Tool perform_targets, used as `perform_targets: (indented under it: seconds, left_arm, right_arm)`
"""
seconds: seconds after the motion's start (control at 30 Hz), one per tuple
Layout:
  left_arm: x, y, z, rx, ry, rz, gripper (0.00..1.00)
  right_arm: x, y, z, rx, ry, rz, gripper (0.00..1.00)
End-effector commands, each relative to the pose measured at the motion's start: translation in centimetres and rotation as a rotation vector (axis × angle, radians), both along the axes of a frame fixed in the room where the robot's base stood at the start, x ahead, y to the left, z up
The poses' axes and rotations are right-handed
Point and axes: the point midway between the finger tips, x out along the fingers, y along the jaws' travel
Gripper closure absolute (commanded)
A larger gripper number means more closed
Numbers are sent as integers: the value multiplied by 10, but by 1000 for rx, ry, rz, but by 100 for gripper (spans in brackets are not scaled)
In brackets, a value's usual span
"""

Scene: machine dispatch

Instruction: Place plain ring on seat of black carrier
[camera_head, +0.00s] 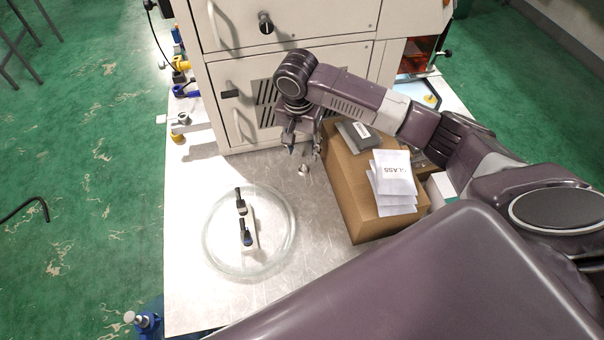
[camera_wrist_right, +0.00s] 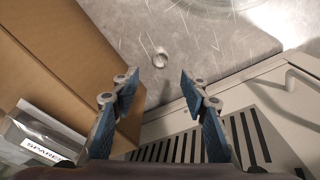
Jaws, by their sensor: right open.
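A small metallic ring-like piece (camera_head: 303,170) lies on the bare metal table, just below my right gripper (camera_head: 302,152). In the right wrist view it shows as a small shiny round piece (camera_wrist_right: 160,57), beyond the fingertips and roughly centred between them. My right gripper (camera_wrist_right: 158,80) is open and empty, pointing down and apart from the piece. My left gripper is out of view.
A cardboard box (camera_head: 345,190) stands right of the gripper, bearing white packets marked GLASS (camera_head: 394,178) and a grey packet (camera_head: 358,134), marked SPARES in the wrist view. A pale machine cabinet (camera_head: 290,60) rises behind. The glass dish rim (camera_head: 207,255) encloses the black parts. Bare table (camera_head: 200,305) lies in front.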

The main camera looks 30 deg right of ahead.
Motion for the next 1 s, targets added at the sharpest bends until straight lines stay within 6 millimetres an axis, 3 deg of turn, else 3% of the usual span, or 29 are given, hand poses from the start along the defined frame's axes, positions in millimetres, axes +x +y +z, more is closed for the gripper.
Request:
perform_targets:
  seconds: [0.37, 0.63, 0.93, 1.0]
  left_arm:
    - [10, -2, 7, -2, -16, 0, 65]
    - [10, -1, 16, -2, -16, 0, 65]
    - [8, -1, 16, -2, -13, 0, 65]
    - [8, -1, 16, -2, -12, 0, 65]
  right_arm:
    - [2, -2, -35, -1, 3, -1, 59]
    - [4, -2, -73, 0, 2, -1, 59]
    - [5, -3, -81, -1, -1, 1, 59]
    - [5, -3, -80, -1, -1, 1, 64]
